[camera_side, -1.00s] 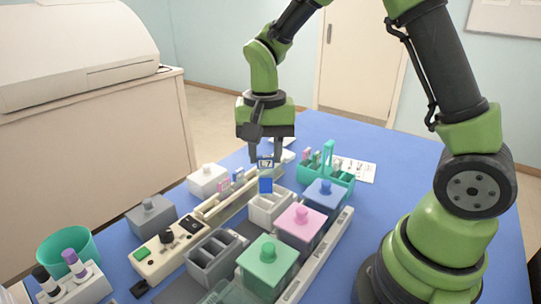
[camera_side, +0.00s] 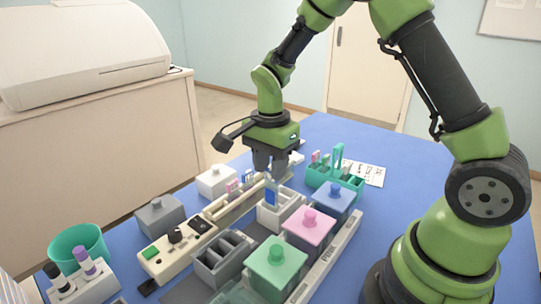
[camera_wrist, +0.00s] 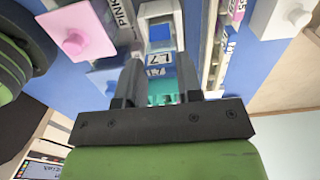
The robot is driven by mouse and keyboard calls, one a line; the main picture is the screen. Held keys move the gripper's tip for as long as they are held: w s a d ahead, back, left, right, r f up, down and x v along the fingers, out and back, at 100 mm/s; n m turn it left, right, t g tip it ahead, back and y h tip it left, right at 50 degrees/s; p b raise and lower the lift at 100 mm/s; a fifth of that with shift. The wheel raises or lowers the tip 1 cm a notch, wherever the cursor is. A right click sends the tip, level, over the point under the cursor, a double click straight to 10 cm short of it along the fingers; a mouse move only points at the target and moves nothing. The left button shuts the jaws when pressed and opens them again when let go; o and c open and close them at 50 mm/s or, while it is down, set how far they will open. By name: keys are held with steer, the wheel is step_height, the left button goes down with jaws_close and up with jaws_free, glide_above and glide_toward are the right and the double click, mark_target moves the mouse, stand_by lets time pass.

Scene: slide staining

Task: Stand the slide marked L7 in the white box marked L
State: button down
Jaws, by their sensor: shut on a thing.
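My gripper (camera_side: 270,171) is shut on the slide marked L7 (camera_side: 271,192), which hangs upright with its blue part below the fingers. In the wrist view the L7 label (camera_wrist: 158,58) shows between the fingers (camera_wrist: 158,82), with the blue patch beyond it. An open white box (camera_side: 283,217) with compartments is directly below the slide. The slide's lower end overlaps the box opening in the side view; I cannot tell how far inside it is. I cannot read a mark on this box.
Pink (camera_side: 309,232), blue (camera_side: 333,200) and green (camera_side: 276,268) lidded boxes stand close in front and to the right. A teal rack with slides (camera_side: 345,190) is behind.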

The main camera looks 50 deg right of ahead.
mark_target(271, 184)
steer(key=shift+f, duration=2.35)
steer(key=shift+f, duration=0.25)
steer(key=c, duration=0.7)
jaws_free()
step_height(271, 184, up, 10)
steer(key=shift+f, duration=0.1)
